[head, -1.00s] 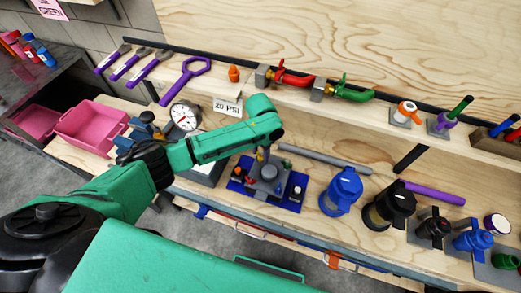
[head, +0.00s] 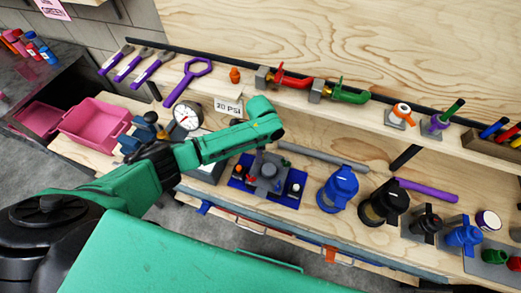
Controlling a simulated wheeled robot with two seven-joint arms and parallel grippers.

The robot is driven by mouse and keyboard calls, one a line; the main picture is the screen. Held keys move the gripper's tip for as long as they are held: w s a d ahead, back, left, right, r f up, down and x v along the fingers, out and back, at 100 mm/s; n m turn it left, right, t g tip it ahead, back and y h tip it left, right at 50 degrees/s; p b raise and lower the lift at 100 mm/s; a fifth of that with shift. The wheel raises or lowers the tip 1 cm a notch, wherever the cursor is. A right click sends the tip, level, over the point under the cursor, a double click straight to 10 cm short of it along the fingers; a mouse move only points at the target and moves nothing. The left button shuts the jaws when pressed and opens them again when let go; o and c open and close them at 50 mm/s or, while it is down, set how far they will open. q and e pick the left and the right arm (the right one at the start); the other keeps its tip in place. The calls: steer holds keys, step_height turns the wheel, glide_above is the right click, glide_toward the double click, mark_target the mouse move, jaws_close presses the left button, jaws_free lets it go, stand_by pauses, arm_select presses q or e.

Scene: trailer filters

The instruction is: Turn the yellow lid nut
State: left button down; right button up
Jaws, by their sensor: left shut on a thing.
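A blue tray (head: 237,181) on the workbench holds a grey lidded housing (head: 268,172) with small parts around it. My left arm reaches in from the left, and its green forearm ends above the housing. My left gripper (head: 259,152) points down at the near-top edge of the housing and is shut on the yellow lid nut. The hand and wrist cover most of the nut, so its turn angle cannot be read. My right gripper is not in view.
A blue canister (head: 338,189) and a black canister (head: 384,203) stand right of the tray. A pressure gauge (head: 187,115) stands behind my forearm. A pink bin (head: 95,125) is at left. A grey bar (head: 322,154) lies behind the tray. Red and green valve handles (head: 350,95) line the shelf.

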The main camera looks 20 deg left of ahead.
arm_select(q)
steer(key=shift+w+d+r+m, duration=0.1)
steer(key=shift+m, duration=1)
steer(key=shift+c, duration=1.6)
jaws_free()
step_height(320, 180, up, 14)
steer(key=b, duration=0.2)
steer(key=shift+r, duration=0.25)
steer(key=shift+f, duration=0.1)
